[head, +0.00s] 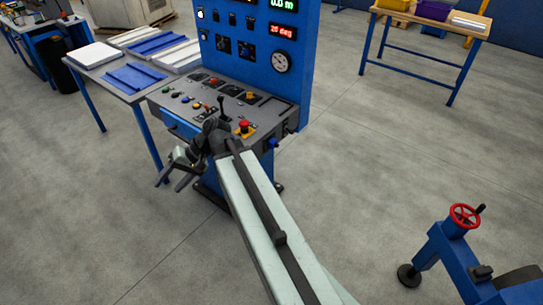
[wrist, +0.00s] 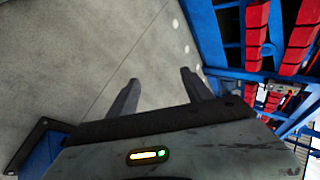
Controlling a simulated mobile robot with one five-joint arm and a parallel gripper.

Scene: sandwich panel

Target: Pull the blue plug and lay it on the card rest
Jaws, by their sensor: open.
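A small blue piece (head: 273,142) shows on the right side of the control desk, low beside the red mushroom button. It may be the blue plug, but it is too small to tell. I cannot make out the card rest in either view. My gripper (head: 170,186) is in front of the desk's left part, below its top, with its fingers pointing down and left. In the wrist view my gripper (wrist: 159,77) has its two fingers apart, with only grey floor between them. It is empty and away from the blue piece.
The blue control desk (head: 190,98) carries buttons, levers and a red mushroom button (head: 244,126). A table with panels (head: 95,55) adjoins it at left. A blue stand with a red handwheel (head: 465,214) is at lower right.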

